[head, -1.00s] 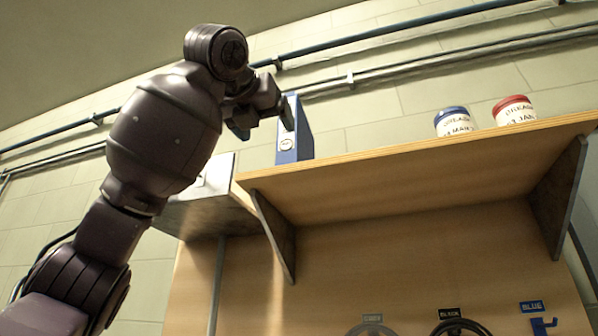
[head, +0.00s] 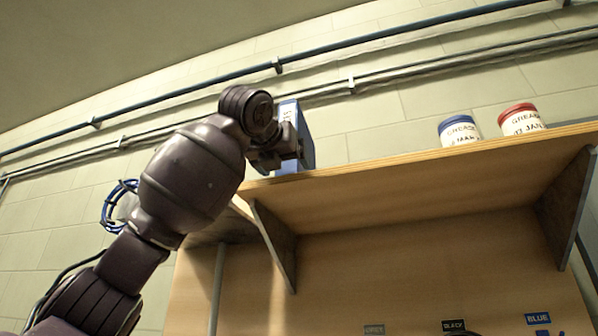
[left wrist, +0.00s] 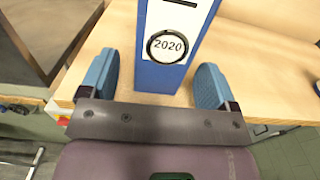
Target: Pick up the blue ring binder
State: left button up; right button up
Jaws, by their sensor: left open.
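The blue ring binder (head: 307,150) stands upright at the left end of the wooden shelf (head: 400,165). In the left wrist view the binder (left wrist: 150,78) shows a white label and a ring marked "2020" on its spine. My left gripper (head: 291,160) is at the binder's spine and hides part of it. In the left wrist view my left gripper (left wrist: 158,85) is open, with one blue fingertip on each side of the spine's lower part. A gap shows between each fingertip and the binder. My right gripper is out of view.
A blue-lidded tin (head: 459,131) and a red-lidded tin (head: 520,119) stand further right on the shelf. Dark brackets (head: 272,240) hold the shelf up. Pipes (head: 330,80) run along the wall behind. The shelf between binder and tins is clear.

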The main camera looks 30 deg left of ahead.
pick_arm(q)
jog(key=shift+c, duration=0.5)
jog(key=c, duration=1.2)
jog(key=shift+r, duration=0.1)
